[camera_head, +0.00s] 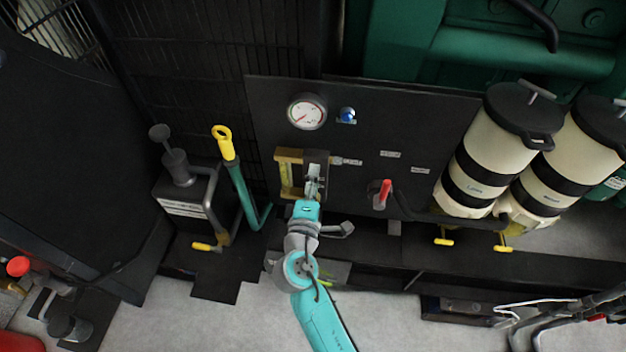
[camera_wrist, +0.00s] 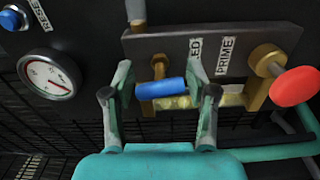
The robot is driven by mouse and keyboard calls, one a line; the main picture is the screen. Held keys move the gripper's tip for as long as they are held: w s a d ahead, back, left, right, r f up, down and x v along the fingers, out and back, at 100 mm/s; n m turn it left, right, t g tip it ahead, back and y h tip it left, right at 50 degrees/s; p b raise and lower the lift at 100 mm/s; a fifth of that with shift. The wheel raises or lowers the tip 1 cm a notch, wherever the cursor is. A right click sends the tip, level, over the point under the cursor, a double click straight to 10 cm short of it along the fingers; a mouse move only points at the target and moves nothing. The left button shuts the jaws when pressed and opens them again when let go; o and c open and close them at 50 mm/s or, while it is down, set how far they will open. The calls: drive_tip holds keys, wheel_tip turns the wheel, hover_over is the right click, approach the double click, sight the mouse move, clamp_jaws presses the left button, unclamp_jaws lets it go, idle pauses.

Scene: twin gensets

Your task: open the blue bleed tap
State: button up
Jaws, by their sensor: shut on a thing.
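The blue bleed tap (camera_wrist: 162,89) shows in the wrist view as a short blue bar on a small brass stem. It lies roughly level in front of a grey plate (camera_wrist: 240,48) with labels that seem to read "BLEED" and "PRIME". My gripper (camera_wrist: 160,94) has one finger at each end of the bar and is shut on it. In the head view my gripper (camera_head: 313,184) reaches the panel at the grey plate, beside a brass-yellow bracket (camera_head: 287,172). The tap is hidden there behind my gripper.
A red knob (camera_wrist: 295,87) sits right of the plate; a red handle (camera_head: 385,191) shows in the head view. Above are a gauge (camera_head: 306,112) and a blue button (camera_head: 347,115). A yellow-topped lever (camera_head: 226,145) stands left, cream filter canisters (camera_head: 488,150) right.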

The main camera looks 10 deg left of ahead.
drive_tip(key=shift+n, duration=1.6)
drive_tip(key=o, duration=1.1)
drive_tip(key=s, duration=1.2)
